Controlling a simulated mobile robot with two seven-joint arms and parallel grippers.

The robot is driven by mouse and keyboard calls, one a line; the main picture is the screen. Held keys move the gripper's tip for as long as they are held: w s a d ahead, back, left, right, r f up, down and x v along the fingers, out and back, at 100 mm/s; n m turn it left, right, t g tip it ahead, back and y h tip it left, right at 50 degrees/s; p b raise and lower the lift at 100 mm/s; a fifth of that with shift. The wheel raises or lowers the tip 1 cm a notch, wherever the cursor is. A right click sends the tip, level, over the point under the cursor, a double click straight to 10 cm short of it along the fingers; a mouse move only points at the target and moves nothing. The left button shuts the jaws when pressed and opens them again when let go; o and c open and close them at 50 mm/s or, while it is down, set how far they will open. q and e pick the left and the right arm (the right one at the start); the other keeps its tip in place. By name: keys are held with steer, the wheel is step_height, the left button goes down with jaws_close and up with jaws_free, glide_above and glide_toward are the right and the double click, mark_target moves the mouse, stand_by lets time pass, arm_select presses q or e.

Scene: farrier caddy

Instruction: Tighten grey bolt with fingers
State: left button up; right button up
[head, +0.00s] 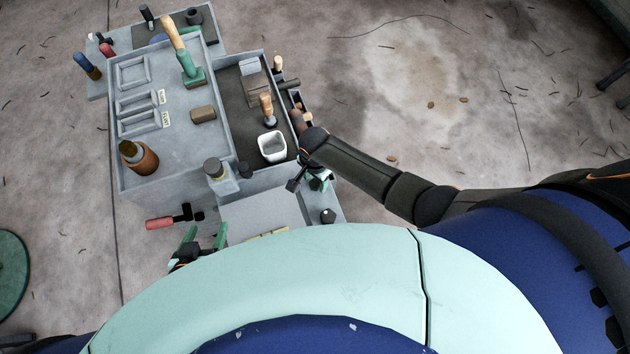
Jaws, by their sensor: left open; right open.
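The farrier caddy (165,182) fills the left middle of the head view. I cannot tell for sure which part is the grey bolt. A small dark grey knob (327,215) stands on the caddy's near right ledge, and a grey-capped round post (214,169) stands at its near edge. My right gripper (317,182) is by the caddy's right side, just above the dark knob in the picture; it is open, with its fingers partly hidden by its own arm. My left gripper (206,233) is open and appears empty at the near left, partly hidden by my body.
A red-handled tool (160,223) sticks out at the near left. A white cup (271,147) and wooden-handled tools (267,107) sit in the right compartment. A brown cup (143,160) stands at the near left corner. The floor at right is largely clear.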

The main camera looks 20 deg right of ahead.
mark_target(314, 186)
steer(key=shift+r, duration=2.05)
steer(key=shift+s+a+f+n, duration=0.2)
steer(key=shift+s+f+n, duration=0.05)
steer(key=shift+s+n, duration=0.15)
steer(key=s+n+t+y, duration=0.1)
steer(key=s+a+f+n, duration=0.1)
steer(key=shift+s+n+t+y, duration=0.1)
steer(key=shift+n+t+y, duration=0.2)
steer(key=shift+t+y, duration=0.1)
steer(key=s+n+t, duration=0.1)
steer(key=s+d+r+n+t+y, duration=0.1)
steer(key=n, duration=0.1)
steer(key=shift+s+d+r+n+t, duration=0.1)
steer(key=shift+r+n+t, duration=0.1)
steer(key=shift+n+t, duration=0.1)
steer(key=s+d+r+n+t, duration=0.3)
steer(key=d+r+n+t, duration=0.1)
steer(key=d+r+n, duration=0.2)
steer(key=shift+d+r+n+t+h, duration=0.2)
steer(key=shift+r+n+t+h, duration=0.15)
steer(key=shift+r+n, duration=0.2)
steer(key=shift+s, duration=0.1)
